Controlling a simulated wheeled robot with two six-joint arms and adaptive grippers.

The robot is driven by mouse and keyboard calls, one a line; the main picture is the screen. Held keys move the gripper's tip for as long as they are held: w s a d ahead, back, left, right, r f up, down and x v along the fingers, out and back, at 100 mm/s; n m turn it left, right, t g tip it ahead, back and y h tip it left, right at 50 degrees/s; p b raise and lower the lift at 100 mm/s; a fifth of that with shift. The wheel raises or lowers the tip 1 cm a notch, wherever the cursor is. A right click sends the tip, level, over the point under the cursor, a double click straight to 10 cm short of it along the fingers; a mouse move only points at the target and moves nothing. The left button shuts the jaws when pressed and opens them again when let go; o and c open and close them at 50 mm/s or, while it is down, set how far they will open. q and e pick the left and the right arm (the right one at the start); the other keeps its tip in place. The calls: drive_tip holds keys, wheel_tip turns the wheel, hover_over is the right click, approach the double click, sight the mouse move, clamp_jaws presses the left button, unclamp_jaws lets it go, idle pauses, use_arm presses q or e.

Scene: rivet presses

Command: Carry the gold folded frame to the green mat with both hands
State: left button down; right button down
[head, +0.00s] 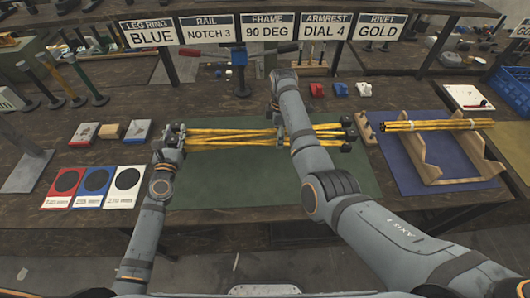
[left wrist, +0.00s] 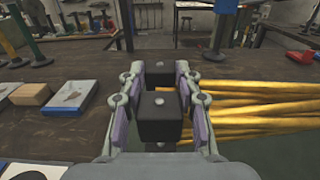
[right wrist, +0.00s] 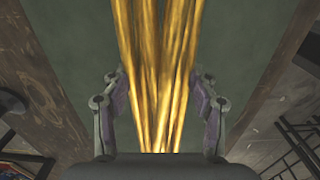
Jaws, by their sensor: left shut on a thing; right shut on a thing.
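The gold folded frame (head: 232,138) is a long bundle of gold tubes with black end blocks. It lies across the green mat (head: 245,185) from left to right in the head view; whether it touches the mat is unclear. My left gripper (head: 172,140) is shut on the black block at its left end; the block shows between the fingers in the left wrist view (left wrist: 160,110). My right gripper (right wrist: 160,85) has the gold tubes between its fingers. The right end blocks stay visible.
Right of the green mat is a blue mat (head: 405,165) with a wooden rack (head: 465,178) bearing another gold bundle (head: 437,125). At left are size cards (head: 94,187) and small boxes (head: 110,131).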

use_arm(q)
drive_tip(key=shift+f, duration=0.1)
use_arm(e)
drive_tip(key=shift+w+f, duration=0.1)
drive_tip(key=shift+w, duration=0.05)
